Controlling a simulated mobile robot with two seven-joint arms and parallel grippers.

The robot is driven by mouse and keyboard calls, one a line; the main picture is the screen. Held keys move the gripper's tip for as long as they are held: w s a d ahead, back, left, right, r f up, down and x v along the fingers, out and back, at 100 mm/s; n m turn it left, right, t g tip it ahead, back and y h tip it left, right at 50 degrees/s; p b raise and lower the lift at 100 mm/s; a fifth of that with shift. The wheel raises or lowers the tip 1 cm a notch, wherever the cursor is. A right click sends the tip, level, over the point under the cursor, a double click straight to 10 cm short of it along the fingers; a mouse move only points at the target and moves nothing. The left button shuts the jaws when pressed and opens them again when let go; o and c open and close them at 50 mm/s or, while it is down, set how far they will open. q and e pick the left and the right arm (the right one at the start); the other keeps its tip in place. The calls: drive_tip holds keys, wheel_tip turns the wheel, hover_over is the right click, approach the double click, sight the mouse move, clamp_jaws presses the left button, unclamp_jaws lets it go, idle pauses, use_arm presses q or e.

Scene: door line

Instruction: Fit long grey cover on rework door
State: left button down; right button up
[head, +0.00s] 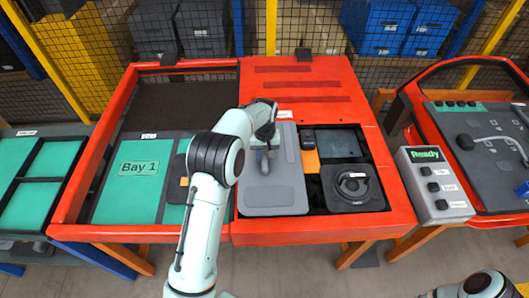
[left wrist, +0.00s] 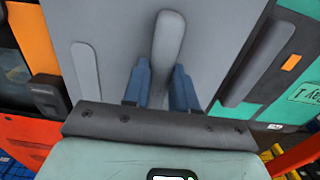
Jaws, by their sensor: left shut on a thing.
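The long grey cover (head: 272,195) is a light grey panel with rounded corners and raised ribs. It lies over the left part of the opening in the red door (head: 345,101); I cannot tell whether it is seated or held slightly above. My left gripper (head: 265,158) is over its upper middle. In the left wrist view the blue fingers (left wrist: 162,88) are shut on the middle raised rib of the cover (left wrist: 112,40). The fingertips are partly hidden by the arm in the head view. My right gripper is out of view; only part of that arm shows at bottom right.
Right of the cover are a black handset-like part (head: 307,139), an orange patch (head: 311,160), a dark screen (head: 339,143) and a round black unit (head: 352,185). Left is the green Bay 1 mat (head: 125,196) with a dark part (head: 177,170). A "Ready" button box (head: 436,188) stands right.

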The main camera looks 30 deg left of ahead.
use_arm(q)
drive_tip(key=c, duration=1.8)
unclamp_jaws()
clamp_jaws()
drive_tip(key=shift+f, duration=0.35)
drive_tip(key=shift+f, duration=0.35)
drive_tip(key=shift+f, duration=0.1)
drive_tip(key=o, duration=1)
unclamp_jaws()
drive_tip(key=shift+w+f, duration=0.1)
